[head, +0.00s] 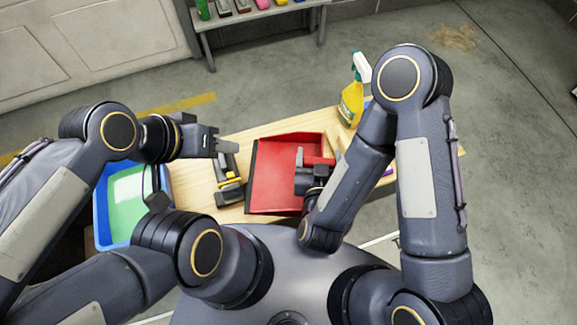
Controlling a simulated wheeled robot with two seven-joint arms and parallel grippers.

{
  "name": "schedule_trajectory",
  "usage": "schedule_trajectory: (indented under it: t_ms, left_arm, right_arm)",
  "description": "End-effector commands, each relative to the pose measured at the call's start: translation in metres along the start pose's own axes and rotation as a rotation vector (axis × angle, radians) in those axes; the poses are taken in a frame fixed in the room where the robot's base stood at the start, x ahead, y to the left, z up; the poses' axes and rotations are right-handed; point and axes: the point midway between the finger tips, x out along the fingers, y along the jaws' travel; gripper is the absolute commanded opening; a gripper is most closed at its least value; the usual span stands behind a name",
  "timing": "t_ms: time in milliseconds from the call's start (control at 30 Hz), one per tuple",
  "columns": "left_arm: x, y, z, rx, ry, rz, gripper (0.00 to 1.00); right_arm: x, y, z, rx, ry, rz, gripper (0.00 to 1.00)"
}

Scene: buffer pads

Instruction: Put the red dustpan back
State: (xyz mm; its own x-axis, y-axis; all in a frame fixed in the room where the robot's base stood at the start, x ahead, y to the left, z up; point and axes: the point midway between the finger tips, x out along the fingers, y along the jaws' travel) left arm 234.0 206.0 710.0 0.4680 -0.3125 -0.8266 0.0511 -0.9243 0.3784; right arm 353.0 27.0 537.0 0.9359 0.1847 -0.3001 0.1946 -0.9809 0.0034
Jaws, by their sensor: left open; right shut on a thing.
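The red dustpan (275,172) is on or just above the wooden table, its dark-edged mouth facing left. My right gripper (307,160) is over the dustpan's right part and is shut on it near the red handle, though its fingertips are partly hidden. I cannot tell whether the dustpan touches the table. My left gripper (222,148) is open at the table's left side, up and left of the dustpan, above a grey and yellow tool.
The grey and yellow tool (229,188) lies left of the dustpan on the table (204,178). A yellow spray bottle (351,103) stands at the back right. A blue bin with green inside (127,200) is at the left. A bench (258,16) with several items stands behind.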

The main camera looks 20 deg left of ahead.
Motion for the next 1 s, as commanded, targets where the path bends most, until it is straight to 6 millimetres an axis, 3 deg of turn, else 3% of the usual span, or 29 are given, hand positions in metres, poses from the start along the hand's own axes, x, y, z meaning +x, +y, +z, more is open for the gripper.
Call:
schedule_trajectory:
  t_ms: [33, 167, 500, 700, 1000]
  left_arm:
    - [0.007, -0.003, 0.004, 0.000, 0.000, 0.000, 0.43]
    - [0.011, -0.005, 0.005, 0.000, 0.001, 0.000, 0.43]
    - [0.029, -0.013, 0.015, 0.000, 0.000, 0.000, 0.43]
    - [0.043, -0.020, 0.022, 0.000, 0.000, 0.000, 0.43]
    - [0.049, -0.023, 0.025, 0.000, 0.000, 0.000, 0.43]
  right_arm:
    - [0.000, -0.004, 0.009, 0.000, 0.002, -0.004, 0.25]
    - [0.010, -0.006, 0.013, 0.004, 0.004, -0.002, 0.25]
    - [0.098, -0.004, 0.023, 0.005, 0.006, 0.001, 0.25]
    - [0.137, -0.005, 0.049, 0.002, 0.002, -0.003, 0.25]
    - [0.157, -0.005, 0.060, 0.001, 0.003, -0.005, 0.25]
